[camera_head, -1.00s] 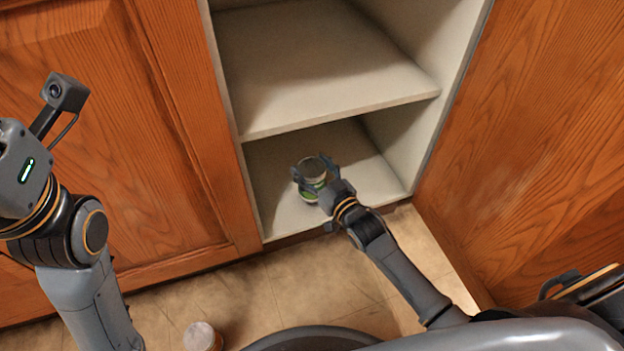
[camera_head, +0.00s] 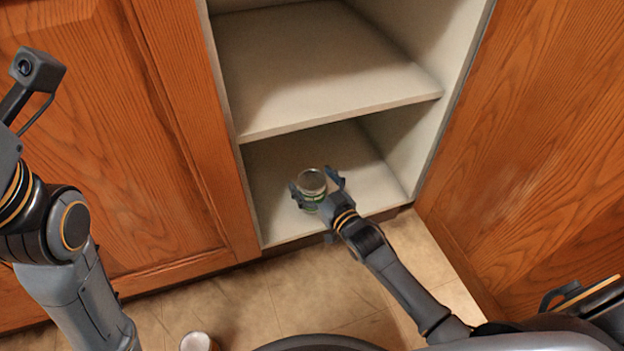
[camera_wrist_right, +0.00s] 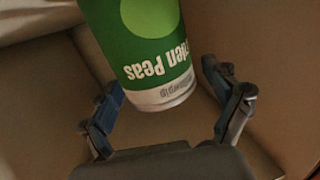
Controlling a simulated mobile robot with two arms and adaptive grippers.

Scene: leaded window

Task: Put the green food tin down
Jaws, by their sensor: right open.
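The green food tin (camera_head: 312,187) stands upright on the bottom shelf (camera_head: 285,222) of the open cabinet. In the right wrist view the tin (camera_wrist_right: 150,45) shows a green label reading "Peas" and a pale rim. My right gripper (camera_head: 318,184) is open, with a finger on either side of the tin. In the wrist view the fingers (camera_wrist_right: 170,105) are spread wide, with a gap to the tin on both sides. My left arm is at the left of the head view, but its fingers are out of the picture.
A middle shelf (camera_head: 320,75) lies above the tin's compartment. An open wooden door (camera_head: 540,140) stands at the right, and a closed wooden door (camera_head: 110,150) is at the left. A small pale-topped container (camera_head: 196,342) is on the tiled floor. The bottom shelf is otherwise clear.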

